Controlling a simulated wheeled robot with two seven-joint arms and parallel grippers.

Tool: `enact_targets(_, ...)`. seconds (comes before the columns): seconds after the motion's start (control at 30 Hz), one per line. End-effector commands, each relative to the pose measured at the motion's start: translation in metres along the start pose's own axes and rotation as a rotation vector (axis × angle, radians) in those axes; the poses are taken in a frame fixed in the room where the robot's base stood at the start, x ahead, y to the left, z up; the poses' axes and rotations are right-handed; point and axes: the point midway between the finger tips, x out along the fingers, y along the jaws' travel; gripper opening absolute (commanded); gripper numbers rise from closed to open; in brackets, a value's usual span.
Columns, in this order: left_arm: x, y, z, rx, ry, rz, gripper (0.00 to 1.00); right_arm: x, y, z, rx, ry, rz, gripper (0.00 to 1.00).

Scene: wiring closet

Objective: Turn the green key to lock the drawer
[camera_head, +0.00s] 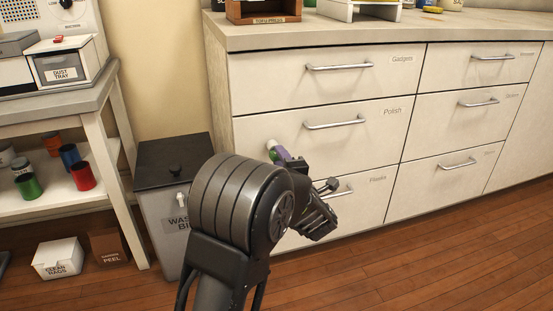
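My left gripper (290,163) is at the drawer front beside the green piece, largely hidden behind my own wrist. Whether its fingers are closed on the key or only next to it cannot be told. The Polish drawer looks flush with the cabinet front. My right gripper is not in view.
Other drawers with bar handles surround it, including Gadgets (325,75) above. A grey waste bin (160,215) stands left of the cabinet, near my arm. A shelf unit (70,105) with tins stands further left. The wooden floor (440,260) at right is clear.

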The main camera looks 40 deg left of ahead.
Motion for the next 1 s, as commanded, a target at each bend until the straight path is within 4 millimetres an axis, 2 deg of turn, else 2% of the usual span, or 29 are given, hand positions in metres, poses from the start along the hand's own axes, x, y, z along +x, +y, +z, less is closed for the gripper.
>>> enact_targets(0.37,-0.004,0.000,0.000,0.003,0.000,0.000,0.31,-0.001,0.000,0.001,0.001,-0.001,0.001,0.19)
enact_targets(0.8,-0.054,0.000,0.000,0.004,0.000,-0.001,0.31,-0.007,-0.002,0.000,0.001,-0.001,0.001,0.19)
enact_targets(1.0,-0.060,0.000,0.000,0.005,0.001,0.000,0.31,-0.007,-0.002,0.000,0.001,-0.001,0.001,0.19)
